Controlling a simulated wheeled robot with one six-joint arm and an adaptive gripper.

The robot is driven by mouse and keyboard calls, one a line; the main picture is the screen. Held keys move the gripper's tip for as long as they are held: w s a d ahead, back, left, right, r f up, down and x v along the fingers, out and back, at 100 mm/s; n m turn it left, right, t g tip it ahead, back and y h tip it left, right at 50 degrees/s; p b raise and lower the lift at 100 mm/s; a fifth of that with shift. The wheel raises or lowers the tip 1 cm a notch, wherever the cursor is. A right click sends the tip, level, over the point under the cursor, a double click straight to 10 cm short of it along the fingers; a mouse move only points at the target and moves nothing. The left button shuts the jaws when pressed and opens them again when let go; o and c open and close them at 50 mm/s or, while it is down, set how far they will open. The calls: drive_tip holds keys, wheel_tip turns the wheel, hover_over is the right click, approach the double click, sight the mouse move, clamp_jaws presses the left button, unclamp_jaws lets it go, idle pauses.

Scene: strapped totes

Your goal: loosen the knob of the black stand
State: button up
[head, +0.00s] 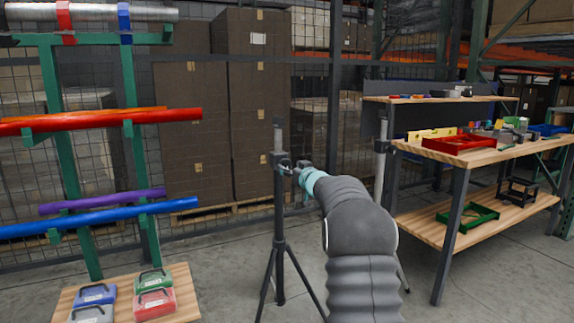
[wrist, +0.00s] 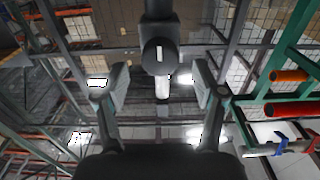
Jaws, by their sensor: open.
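The black stand (head: 280,215) is a tripod with an upright post, standing on the floor at the middle of the head view. Its collar, near the top of the post, is at my gripper's height. My gripper (head: 290,169) is at the collar from the right, and the head view does not show the knob clearly. In the wrist view, the round dark knob (wrist: 160,57) with a white mark faces the camera. My gripper's two fingers (wrist: 161,83) are open, one on each side of the knob, with visible gaps. I cannot tell the depth between fingertips and knob.
A green rack (head: 62,165) with coloured tubes stands at the left, above a low wooden platform holding small cases. A wooden workbench (head: 480,152) with trays and tools stands at the right. A mesh fence and stacked brown boxes (head: 258,100) are behind the stand.

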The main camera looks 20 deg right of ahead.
sight(287, 165)
drive_tip(key=shift+w, duration=1.65)
drive_tip(key=shift+c, duration=0.3)
drive_tip(key=c, duration=1.1)
